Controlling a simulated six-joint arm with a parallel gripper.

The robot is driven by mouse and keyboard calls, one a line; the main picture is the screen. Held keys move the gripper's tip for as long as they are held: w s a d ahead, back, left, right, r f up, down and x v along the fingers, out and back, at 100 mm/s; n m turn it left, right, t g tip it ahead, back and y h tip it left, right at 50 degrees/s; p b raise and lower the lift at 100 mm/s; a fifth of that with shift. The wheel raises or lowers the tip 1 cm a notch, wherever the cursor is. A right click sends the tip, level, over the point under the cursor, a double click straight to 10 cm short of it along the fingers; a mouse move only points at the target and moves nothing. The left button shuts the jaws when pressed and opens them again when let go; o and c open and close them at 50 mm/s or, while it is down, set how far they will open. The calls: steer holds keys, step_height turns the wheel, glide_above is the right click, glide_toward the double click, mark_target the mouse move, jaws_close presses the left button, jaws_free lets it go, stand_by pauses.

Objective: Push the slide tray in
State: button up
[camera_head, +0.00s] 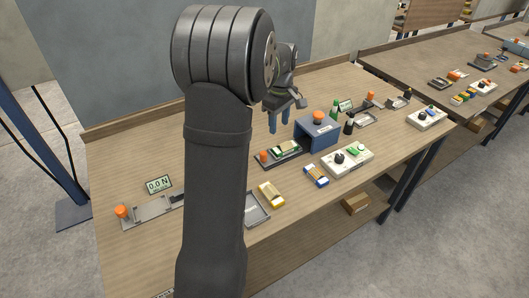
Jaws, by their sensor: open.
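The slide tray (291,157) is a dark flat tray on the table, sticking out to the left of the blue housing (320,136). An orange knob (263,156) stands at its outer left end. A small green and pale piece (285,148) lies on it. The housing has an open front and an orange knob (318,118) on top. My gripper (279,120) hangs above and behind the tray, left of the housing. Its two blue fingers point down, are apart and show nothing between them. It looks clear of the tray. How far the tray reaches inside the housing is hidden.
A white control box (345,161) with knobs stands at the front right. Yellow (271,194) and blue (316,175) blocks lie nearer the front edge.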

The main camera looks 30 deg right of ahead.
mark_target(264, 152)
steer(key=w+a+r+m, duration=0.1)
steer(key=a+r+m, duration=0.4)
steer(key=m, duration=1)
step_height(264, 152, down, 17)
steer(key=shift+w+f, duration=0.1)
steer(key=shift+w, duration=0.05)
steer(key=shift+d, duration=0.1)
jaws_close()
